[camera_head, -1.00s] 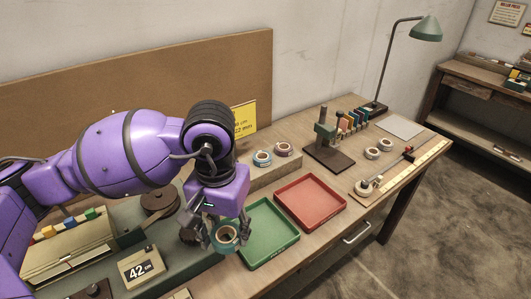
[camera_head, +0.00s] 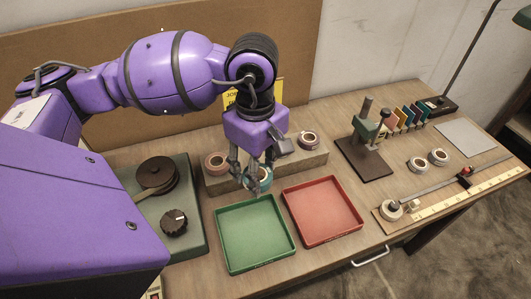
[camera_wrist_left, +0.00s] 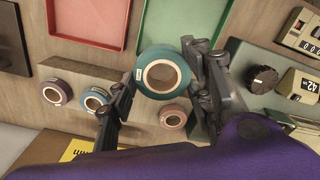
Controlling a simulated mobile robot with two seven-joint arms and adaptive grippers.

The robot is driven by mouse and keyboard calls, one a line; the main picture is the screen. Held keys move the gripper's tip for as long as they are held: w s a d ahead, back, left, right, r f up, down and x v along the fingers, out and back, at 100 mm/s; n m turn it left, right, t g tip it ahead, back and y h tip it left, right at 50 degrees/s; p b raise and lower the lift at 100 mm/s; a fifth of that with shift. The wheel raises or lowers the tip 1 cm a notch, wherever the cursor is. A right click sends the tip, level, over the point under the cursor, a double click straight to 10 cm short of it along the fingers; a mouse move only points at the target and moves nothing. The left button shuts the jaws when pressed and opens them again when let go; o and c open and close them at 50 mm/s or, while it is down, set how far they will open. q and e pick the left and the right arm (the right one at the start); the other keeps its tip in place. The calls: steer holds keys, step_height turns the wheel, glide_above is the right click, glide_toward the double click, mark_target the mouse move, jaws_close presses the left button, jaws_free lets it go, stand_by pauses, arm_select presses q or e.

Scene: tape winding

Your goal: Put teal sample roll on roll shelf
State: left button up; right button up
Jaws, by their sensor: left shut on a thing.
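My left gripper (camera_head: 252,182) is shut on the teal sample roll (camera_head: 265,178) and holds it just in front of the roll shelf, near the back edge of the green tray. In the left wrist view the teal roll (camera_wrist_left: 143,80) sits between the two fingers (camera_wrist_left: 160,85), its open core facing the camera. The roll shelf (camera_head: 232,184) is a low wooden block with a pinkish roll (camera_head: 215,163) at its left and a mauve roll (camera_head: 309,139) at its right. A blue roll (camera_wrist_left: 93,102) on it shows in the wrist view; my gripper mostly hides it in the head view.
The green tray (camera_head: 223,225) and red tray (camera_head: 297,213) lie empty in front of the shelf. A green winder (camera_head: 190,245) stands left. A stand with a dark base (camera_head: 366,166), two pale rolls (camera_head: 418,164) and a ruler strip (camera_head: 440,202) are at right.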

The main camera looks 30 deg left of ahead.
mark_target(244, 171)
arm_select(q)
steer(key=a+n, duration=0.1)
steer(key=n, duration=0.2)
steer(key=a+n, duration=0.1)
steer(key=n, duration=0.2)
steer(key=s+a+n, duration=0.1)
steer(key=n, duration=0.2)
steer(key=shift+r+n, duration=0.4)
steer(key=s+a+r+n, duration=0.1)
steer(key=a+n, duration=0.2)
steer(key=n, duration=1)
steer(key=s+a+r+n, duration=0.1)
steer(key=a+r+n, duration=0.15)
steer(key=n, duration=0.95)
steer(key=w+f, duration=0.3)
steer(key=w, duration=0.1)
steer(key=w+a+f, duration=0.1)
steer(key=w+f, duration=0.2)
steer(key=w, duration=0.1)
steer(key=w+f, duration=0.3)
steer(key=w, duration=0.1)
steer(key=shift+w+a+f, duration=0.2)
steer(key=shift+w, duration=0.2)
steer(key=shift+w+f, duration=0.3)
steer(key=shift+f, duration=0.05)
steer(key=shift+w+a+f, duration=0.1)
steer(key=shift+w+f, duration=0.1)
steer(key=shift+f, duration=1.55)
